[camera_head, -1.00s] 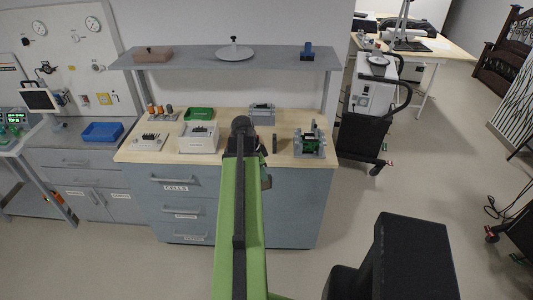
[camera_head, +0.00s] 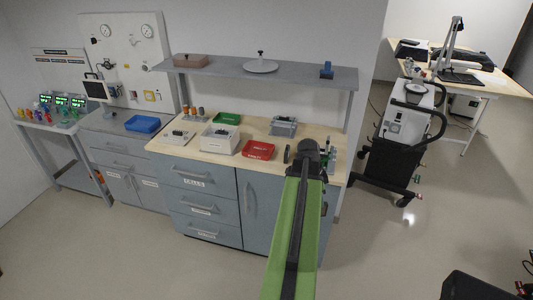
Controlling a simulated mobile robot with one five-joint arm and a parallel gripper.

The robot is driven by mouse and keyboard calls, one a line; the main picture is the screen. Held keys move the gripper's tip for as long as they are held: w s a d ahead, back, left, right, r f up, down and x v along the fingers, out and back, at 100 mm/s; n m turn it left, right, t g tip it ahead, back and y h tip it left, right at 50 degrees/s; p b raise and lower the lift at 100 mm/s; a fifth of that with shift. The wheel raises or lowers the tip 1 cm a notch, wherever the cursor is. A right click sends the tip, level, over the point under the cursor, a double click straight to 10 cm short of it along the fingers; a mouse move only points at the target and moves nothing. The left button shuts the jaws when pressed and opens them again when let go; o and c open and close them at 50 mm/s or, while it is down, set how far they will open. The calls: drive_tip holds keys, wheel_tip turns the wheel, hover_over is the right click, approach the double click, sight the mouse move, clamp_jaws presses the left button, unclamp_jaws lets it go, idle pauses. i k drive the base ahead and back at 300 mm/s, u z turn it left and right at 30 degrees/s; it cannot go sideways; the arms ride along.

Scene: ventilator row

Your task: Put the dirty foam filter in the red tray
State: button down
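The red tray (camera_head: 258,151) lies on the wooden top of the grey drawer bench, near its front edge. My gripper (camera_head: 308,150) is at the end of my green arm, over the right part of the bench, to the right of the red tray. The gripper is dark and seen from behind, so its fingers and anything between them are hidden. I cannot pick out the dirty foam filter. A small dark upright piece (camera_head: 287,154) shows just left of the gripper; I cannot tell what it is.
On the bench stand a white bin (camera_head: 220,139), a green tray (camera_head: 226,118) and a grey box (camera_head: 284,126). A green and grey device (camera_head: 329,152) is partly hidden behind my gripper. A shelf (camera_head: 258,74) hangs above. A black cart (camera_head: 390,165) stands right.

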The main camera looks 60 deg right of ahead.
sight(258, 153)
drive_tip(key=z, duration=0.45)
drive_tip(key=i, duration=1)
